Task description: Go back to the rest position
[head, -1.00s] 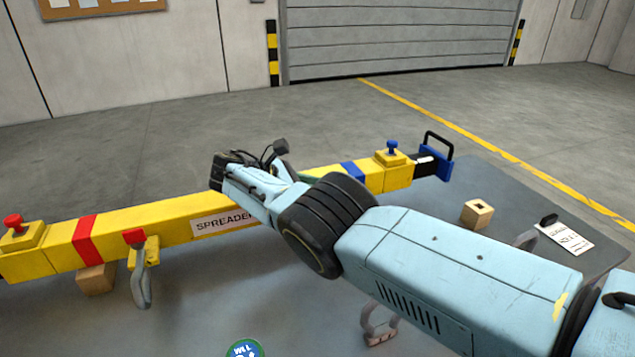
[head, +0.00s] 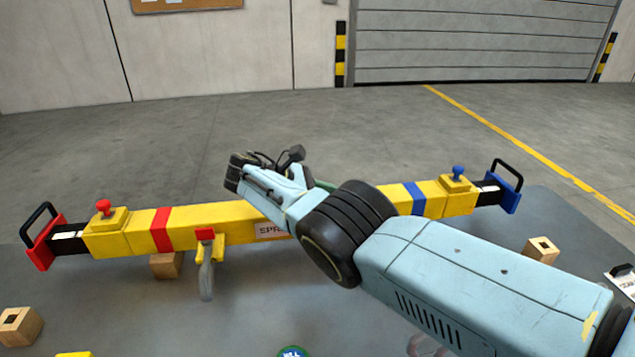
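My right arm comes in from the lower right and reaches across the middle of the head view. Its gripper (head: 245,168) is at the far end, over or behind the middle of a yellow spreader beam (head: 227,220). The fingers are small and seen from behind, so I cannot tell whether they are open. The arm hides part of the beam and its label. The beam has a red handle end (head: 40,247) on the left and a blue handle end (head: 509,192) on the right. My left gripper is not in view.
The beam rests above a grey table (head: 120,300), with a wooden block (head: 166,265) under its left part. A hook (head: 207,278) hangs from it. Wooden blocks lie at the left front (head: 20,326) and right (head: 541,250). A grey shutter (head: 480,45) stands beyond open floor.

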